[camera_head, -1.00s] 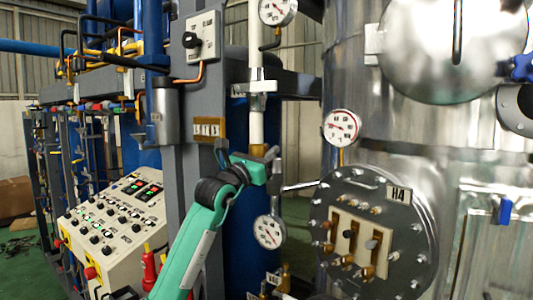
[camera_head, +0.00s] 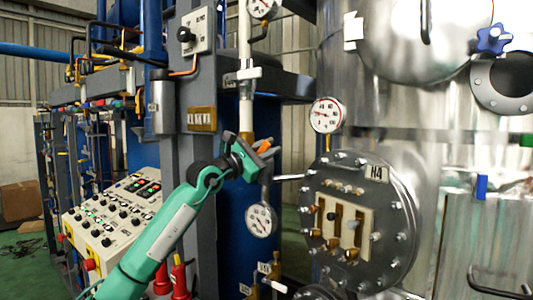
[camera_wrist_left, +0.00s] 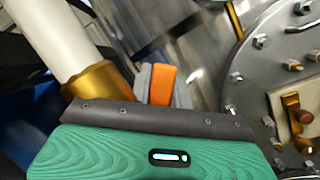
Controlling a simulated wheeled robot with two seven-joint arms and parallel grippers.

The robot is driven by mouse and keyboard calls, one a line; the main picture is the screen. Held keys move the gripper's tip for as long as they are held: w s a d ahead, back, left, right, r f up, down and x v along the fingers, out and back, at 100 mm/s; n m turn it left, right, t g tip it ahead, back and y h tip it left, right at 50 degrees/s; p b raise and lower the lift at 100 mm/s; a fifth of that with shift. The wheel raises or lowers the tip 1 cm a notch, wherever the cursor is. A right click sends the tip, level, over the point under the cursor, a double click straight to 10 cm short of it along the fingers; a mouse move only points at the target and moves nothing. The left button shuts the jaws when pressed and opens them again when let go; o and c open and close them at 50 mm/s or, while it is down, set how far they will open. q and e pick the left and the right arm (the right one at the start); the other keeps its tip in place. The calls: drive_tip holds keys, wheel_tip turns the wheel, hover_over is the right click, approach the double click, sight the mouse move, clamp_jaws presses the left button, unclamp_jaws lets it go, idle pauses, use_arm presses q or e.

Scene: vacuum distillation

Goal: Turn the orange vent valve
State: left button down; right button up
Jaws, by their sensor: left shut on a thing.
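The orange vent valve handle (camera_head: 265,146) shows as a small orange piece at the end of my left gripper (camera_head: 262,150), beside the white vertical pipe (camera_head: 246,106). My left arm reaches up to it from the lower left. In the left wrist view the orange handle (camera_wrist_left: 162,85) sits between grey pieces just beyond the dark edge of my left gripper (camera_wrist_left: 158,98). The gripper is shut on the handle, with the fingertips and valve body mostly hidden. My right gripper is in neither current view.
The steel vessel with its round bolted H4 flange (camera_head: 365,220) stands close on the right. A dial gauge (camera_head: 261,219) hangs just below the gripper and another (camera_head: 326,114) is up to its right. A control console (camera_head: 115,215) stands at the left.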

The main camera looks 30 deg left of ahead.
use_arm(q)
wheel_tip(320, 180, down, 6)
drive_tip(key=d+m+g+h+b, duration=0.1)
drive_tip(key=d+m+g+b, duration=0.1)
drive_tip(key=m, duration=0.9)
drive_tip(key=shift+d+f+g+b, duration=0.15)
drive_tip(key=shift+d+g+b, duration=0.35)
drive_tip(key=shift+g, duration=0.6)
use_arm(e)
drive_tip(key=shift+a+f, duration=0.3)
drive_tip(key=shift+f, duration=0.55)
drive_tip(key=shift+a+f, duration=0.25)
drive_tip(key=shift+f, duration=0.6)
use_arm(q)
drive_tip(key=shift+s, duration=0.1)
drive_tip(key=shift+f, duration=0.1)
use_arm(e)
drive_tip(key=shift+a, duration=0.3)
use_arm(q)
drive_tip(key=c, duration=1.3)
unclamp_jaws()
drive_tip(key=shift+a, duration=0.1)
drive_tip(key=shift+s, duration=0.1)
use_arm(e)
drive_tip(key=shift+f, duration=0.1)
